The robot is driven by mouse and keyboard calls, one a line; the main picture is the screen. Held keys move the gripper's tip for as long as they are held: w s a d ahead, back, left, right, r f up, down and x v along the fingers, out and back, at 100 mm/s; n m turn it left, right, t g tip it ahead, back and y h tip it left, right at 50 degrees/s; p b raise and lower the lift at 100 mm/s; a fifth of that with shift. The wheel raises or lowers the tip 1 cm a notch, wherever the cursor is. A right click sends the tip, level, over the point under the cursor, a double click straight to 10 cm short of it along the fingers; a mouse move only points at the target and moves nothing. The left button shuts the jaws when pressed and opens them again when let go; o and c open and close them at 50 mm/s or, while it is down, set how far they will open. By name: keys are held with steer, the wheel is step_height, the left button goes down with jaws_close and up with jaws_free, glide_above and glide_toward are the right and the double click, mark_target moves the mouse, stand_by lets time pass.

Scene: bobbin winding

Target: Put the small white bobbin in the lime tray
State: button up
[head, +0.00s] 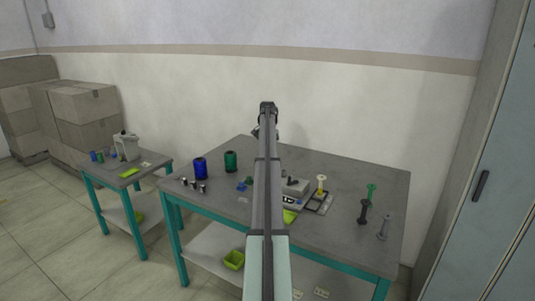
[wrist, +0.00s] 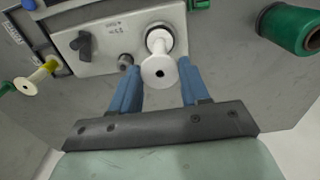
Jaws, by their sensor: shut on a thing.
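The small white bobbin (wrist: 159,70) is in the wrist view, between the two blue fingers of my gripper (wrist: 159,78). My gripper is shut on it. Its far end meets a dark ring on the pale winder box (wrist: 100,48); I cannot tell whether it is still seated there. In the head view my arm hides the bobbin and my gripper. A lime tray (head: 290,216) is partly visible on the large table, just right of my arm. Another flat lime piece (head: 130,172) lies on the small table at left.
The winder (head: 296,186) sits mid-table. Green (head: 371,192), black (head: 363,210) and grey (head: 383,229) bobbins stand at right. Blue (head: 200,165) and green (head: 231,161) spools stand at left. A lime bin (head: 234,260) is on the lower shelf.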

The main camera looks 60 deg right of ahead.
steer(key=shift+r, duration=1.95)
steer(key=shift+s+d, duration=0.1)
steer(key=shift+s, duration=0.15)
steer(key=s+a+f, duration=0.3)
steer(key=s+a, duration=1.4)
steer(key=a, duration=0.4)
steer(key=shift+d+f, duration=0.2)
steer(key=shift+f, duration=0.95)
steer(key=shift+d+f, duration=0.15)
steer(key=shift+f, duration=1)
steer(key=shift+f, duration=0.95)
steer(key=o, duration=0.9)
